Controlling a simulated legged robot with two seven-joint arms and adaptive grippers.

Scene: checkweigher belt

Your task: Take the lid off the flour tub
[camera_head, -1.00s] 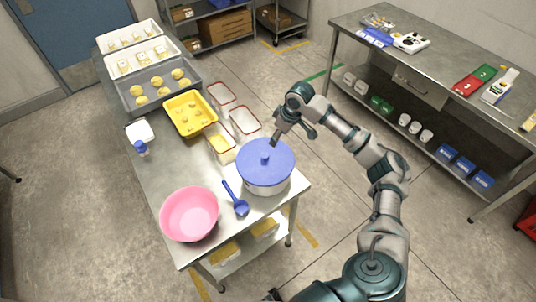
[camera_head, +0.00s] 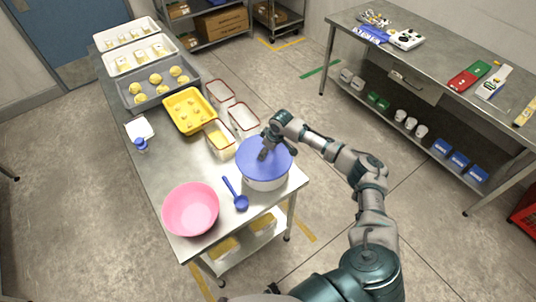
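The flour tub (camera_head: 265,184) is a round white tub near the right front corner of the steel table. Its blue lid (camera_head: 280,168) sits on top and looks level. My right gripper (camera_head: 263,155) points down over the middle of the lid, at the knob, which its fingers largely hide. I cannot tell whether the fingers are around the knob or just above it, nor whether they are closed. My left gripper is not in view.
A blue scoop (camera_head: 240,201) and a pink bowl (camera_head: 190,209) lie left of the tub. Clear bins with red rims (camera_head: 242,120) and a yellow tray (camera_head: 189,111) stand behind it. A second steel bench (camera_head: 435,65) is at the right, across open floor.

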